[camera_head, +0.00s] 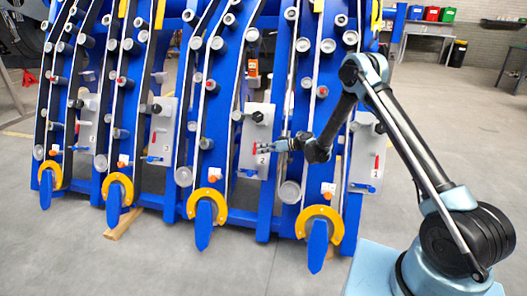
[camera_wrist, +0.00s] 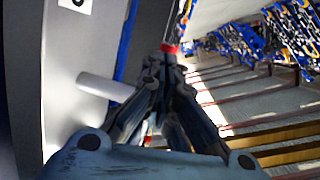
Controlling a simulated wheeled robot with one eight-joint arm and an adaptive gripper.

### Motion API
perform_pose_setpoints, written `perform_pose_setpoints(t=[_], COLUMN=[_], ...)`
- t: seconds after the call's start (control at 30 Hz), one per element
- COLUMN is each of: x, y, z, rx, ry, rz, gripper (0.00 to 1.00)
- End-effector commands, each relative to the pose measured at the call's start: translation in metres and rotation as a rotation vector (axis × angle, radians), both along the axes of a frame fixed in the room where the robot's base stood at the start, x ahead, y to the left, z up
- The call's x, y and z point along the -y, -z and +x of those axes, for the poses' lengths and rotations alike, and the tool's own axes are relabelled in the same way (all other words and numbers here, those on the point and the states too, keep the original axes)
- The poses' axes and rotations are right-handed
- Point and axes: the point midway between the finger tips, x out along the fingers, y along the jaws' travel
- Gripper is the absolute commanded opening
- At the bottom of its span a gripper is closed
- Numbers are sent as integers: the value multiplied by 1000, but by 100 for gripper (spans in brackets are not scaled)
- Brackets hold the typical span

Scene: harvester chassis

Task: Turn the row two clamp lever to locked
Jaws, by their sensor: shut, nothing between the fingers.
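The row two panel (camera_head: 251,124) is a grey plate on the blue chassis, with a label "2" (camera_head: 261,159). A small red lever (camera_head: 254,151) shows on it just left of my gripper (camera_head: 269,148), and a blue handle (camera_head: 247,172) sits below. I cannot tell which is the clamp lever. My gripper reaches in from the right, its fingers shut and empty at the panel. In the wrist view my gripper (camera_wrist: 169,52) has its fingertips together, with a red piece (camera_wrist: 170,48) right at them. Whether they touch it is unclear; the lever's angle is partly hidden.
A black knob (camera_head: 257,116) stands out on the panel above my gripper. In the wrist view a pale cylinder (camera_wrist: 106,87) juts from the grey plate at left. Blue chassis ribs with round rollers flank the panel. The floor in front is clear.

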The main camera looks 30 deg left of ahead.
Motion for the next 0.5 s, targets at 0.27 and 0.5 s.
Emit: perform_pose_setpoints(t=[0.27,0.5], x=[-1,6], y=[0,-1], z=[-2,-2], rx=[0,0], ry=[-4,-4], rz=[0,0], gripper=[0,0])
